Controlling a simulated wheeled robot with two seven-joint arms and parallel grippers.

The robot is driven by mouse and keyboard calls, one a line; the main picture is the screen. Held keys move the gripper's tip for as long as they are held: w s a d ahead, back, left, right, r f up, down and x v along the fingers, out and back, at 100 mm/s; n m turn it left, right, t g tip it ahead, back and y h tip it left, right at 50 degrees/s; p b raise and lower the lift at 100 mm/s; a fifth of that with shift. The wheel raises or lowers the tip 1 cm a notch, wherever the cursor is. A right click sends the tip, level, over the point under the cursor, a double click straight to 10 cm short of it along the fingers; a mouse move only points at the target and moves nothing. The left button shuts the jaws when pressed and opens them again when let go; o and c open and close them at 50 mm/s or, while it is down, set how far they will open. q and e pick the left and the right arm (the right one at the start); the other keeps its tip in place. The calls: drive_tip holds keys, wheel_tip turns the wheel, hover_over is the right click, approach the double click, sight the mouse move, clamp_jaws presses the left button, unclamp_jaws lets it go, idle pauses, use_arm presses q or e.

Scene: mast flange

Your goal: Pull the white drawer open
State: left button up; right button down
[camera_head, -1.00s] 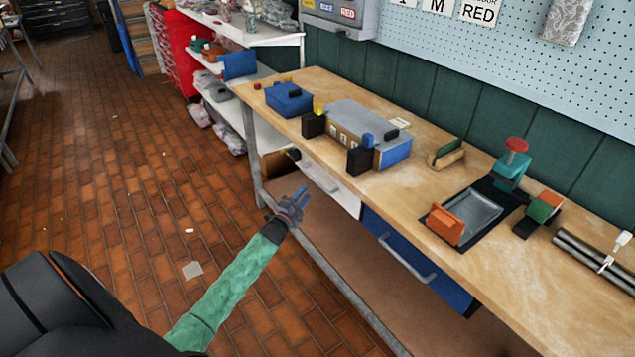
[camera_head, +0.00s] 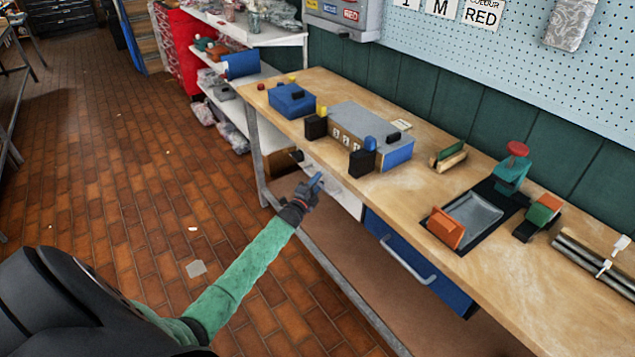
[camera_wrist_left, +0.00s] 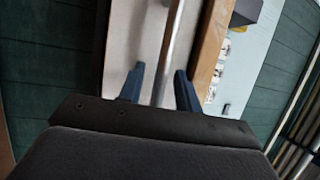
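The white drawer (camera_head: 347,199) is under the wooden workbench, left of a blue drawer. It looks shut, its front in line with the bench. My left gripper (camera_head: 316,183) is in front of it and hides part of its front and handle. In the left wrist view, my left gripper (camera_wrist_left: 160,70) is open, with two blue fingers apart. The drawer's silver bar handle (camera_wrist_left: 173,40) runs lengthwise between the fingers in that view. I cannot tell whether either finger touches it. The pale drawer front (camera_wrist_left: 133,35) lies behind. My right gripper is not in view.
The blue drawer (camera_head: 425,270) has its own silver handle. The workbench (camera_head: 400,205) carries a grey box (camera_head: 362,125), a blue box (camera_head: 291,99) and a metal tray (camera_head: 473,216). A metal bench leg (camera_head: 256,155) stands left of the white drawer.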

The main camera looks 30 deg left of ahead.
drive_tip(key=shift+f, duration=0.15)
use_arm(q)
clamp_jaws()
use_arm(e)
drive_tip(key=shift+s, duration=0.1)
